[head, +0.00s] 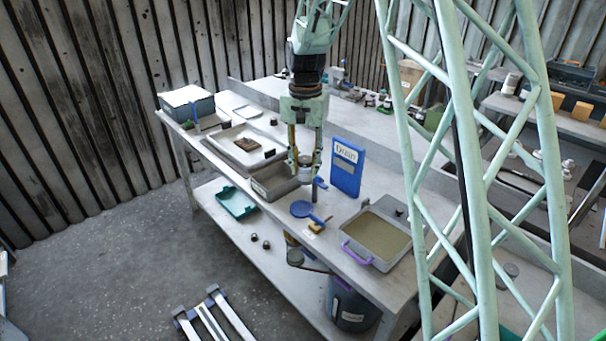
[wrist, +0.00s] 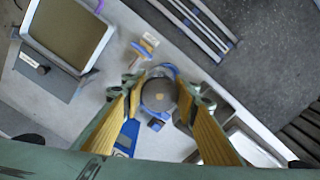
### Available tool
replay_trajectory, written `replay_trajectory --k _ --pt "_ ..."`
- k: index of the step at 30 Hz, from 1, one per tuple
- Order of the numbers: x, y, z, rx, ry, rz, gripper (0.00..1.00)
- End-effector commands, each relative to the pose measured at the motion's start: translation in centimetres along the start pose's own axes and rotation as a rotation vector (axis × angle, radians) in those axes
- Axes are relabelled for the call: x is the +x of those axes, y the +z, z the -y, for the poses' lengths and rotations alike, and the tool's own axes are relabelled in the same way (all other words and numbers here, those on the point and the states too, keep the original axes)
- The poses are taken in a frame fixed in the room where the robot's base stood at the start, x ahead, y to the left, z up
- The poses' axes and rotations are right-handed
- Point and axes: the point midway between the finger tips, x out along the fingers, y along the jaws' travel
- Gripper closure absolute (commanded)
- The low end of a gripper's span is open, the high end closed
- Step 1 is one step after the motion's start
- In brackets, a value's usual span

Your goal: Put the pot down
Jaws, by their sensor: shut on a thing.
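My gripper (head: 305,163) points down over the bench and is shut on a small grey round pot (head: 305,174). In the wrist view the pot (wrist: 159,95) sits between the two yellow-sided fingers, seen from above. A small blue part (wrist: 155,124) shows beside the pot, perhaps its handle. A blue round pan-like thing (head: 302,209) lies on the bench in front of the pot; its blue rim shows partly behind the pot in the wrist view. The pot appears to be above the bench, but I cannot tell the gap under it.
A grey metal tray (head: 272,186) stands just left of the pot. A blue labelled board (head: 346,168) stands upright to the right. A sand-coloured tray with a purple handle (head: 376,238) is at the right front. A yellow brush-like thing (head: 318,228) lies near the edge.

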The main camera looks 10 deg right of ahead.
Motion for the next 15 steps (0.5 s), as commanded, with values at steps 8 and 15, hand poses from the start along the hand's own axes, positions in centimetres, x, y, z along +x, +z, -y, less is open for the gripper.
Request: replay_trajectory --k 8,15 --pt "-1.8 2.0 -1.3 -0.269 0.000 -0.001 0.87" --pt "-3.2 3.3 -2.1 -0.457 0.000 -0.001 0.87"
